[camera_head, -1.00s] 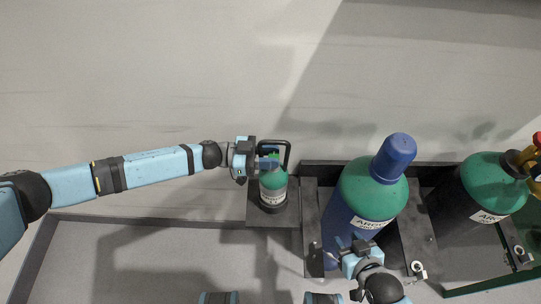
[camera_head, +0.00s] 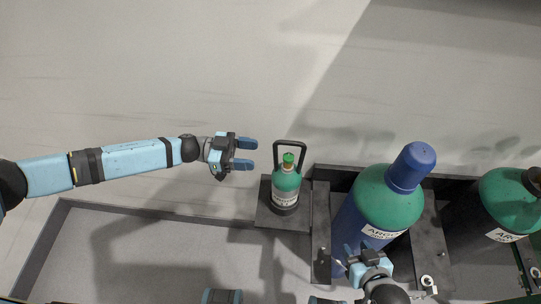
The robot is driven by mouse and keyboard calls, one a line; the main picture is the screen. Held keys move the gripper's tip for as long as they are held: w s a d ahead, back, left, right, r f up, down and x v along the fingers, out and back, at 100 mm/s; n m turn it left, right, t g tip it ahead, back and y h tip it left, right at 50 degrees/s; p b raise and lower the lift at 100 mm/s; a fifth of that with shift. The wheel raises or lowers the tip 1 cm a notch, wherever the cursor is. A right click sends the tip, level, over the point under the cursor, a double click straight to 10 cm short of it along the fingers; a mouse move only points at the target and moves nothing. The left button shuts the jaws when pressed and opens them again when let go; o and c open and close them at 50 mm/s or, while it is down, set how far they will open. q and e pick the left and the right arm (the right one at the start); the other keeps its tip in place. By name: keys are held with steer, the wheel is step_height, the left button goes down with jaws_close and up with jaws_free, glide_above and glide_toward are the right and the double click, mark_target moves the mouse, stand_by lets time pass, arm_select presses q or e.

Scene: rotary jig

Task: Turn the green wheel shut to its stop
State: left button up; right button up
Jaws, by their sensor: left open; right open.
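The green wheel (camera_head: 288,158) sits on top of a small green-shouldered cylinder (camera_head: 286,181) with a white label band, under a black looped handle (camera_head: 304,152). The cylinder stands upright on a dark plate (camera_head: 266,214). My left gripper (camera_head: 247,154) is open and empty, to the left of the wheel and apart from it, fingers pointing right. My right gripper (camera_head: 354,253) is open at the lower right, in front of the large blue-capped cylinder. Whether its fingers touch that cylinder, I cannot tell.
A large argon cylinder with a blue cap (camera_head: 412,166) stands right of the small one. Another green-shouldered cylinder (camera_head: 507,203) stands at the far right. A dark-edged grey tray (camera_head: 150,250) is empty at the left. The pale wall behind is clear.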

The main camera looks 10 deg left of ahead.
arm_select(q)
steer(key=a, duration=0.4)
steer(key=shift+a, duration=0.2)
stand_by(0.4)
